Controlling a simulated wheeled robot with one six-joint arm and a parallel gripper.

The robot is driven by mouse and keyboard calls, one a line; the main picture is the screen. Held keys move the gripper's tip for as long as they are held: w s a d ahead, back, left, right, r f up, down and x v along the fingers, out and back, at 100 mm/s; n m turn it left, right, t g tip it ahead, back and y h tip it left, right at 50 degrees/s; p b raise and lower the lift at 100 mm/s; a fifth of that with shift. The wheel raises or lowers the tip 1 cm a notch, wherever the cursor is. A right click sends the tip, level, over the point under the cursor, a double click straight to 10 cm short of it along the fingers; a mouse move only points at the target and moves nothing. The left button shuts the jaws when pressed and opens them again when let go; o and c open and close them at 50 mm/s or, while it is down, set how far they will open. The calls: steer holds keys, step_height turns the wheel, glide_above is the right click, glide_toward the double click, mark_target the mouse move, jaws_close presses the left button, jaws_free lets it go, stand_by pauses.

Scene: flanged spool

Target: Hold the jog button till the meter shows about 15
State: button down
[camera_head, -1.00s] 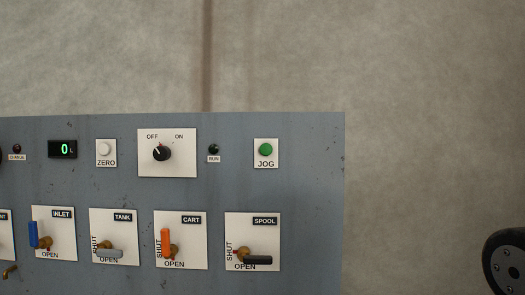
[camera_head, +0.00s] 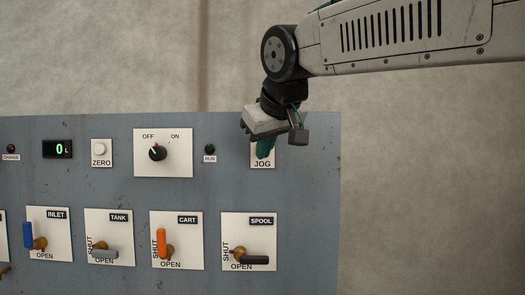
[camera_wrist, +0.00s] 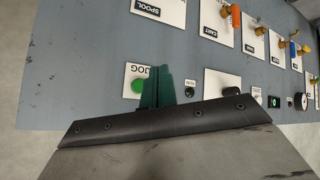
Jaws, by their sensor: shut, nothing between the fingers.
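The JOG plate (camera_head: 262,163) is at the upper right of the panel; its green button is hidden behind my gripper in the head view. The green JOG button (camera_wrist: 138,86) shows in the wrist view, just left of the teal fingers. My gripper (camera_head: 265,149) is shut and empty in front of the JOG plate; its fingers also show in the wrist view (camera_wrist: 162,87). I cannot tell whether the fingertips touch the panel.
The OFF/ON knob (camera_head: 158,153) points toward OFF. The RUN lamp (camera_head: 210,149) is dark. A white ZERO button (camera_head: 99,148) sits beside the meter. The SPOOL valve (camera_head: 254,259) and other valve handles stick out below. Bare wall lies to the right.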

steer(key=shift+a+r, duration=0.15)
steer(key=shift+w, duration=0.15)
steer(key=w, duration=0.8)
steer(key=shift+w, duration=0.3)
stand_by(1.9)
steer(key=shift+w, duration=0.4)
steer(key=shift+w+d, duration=0.2)
steer(key=shift+w, duration=0.3)
stand_by(3.8)
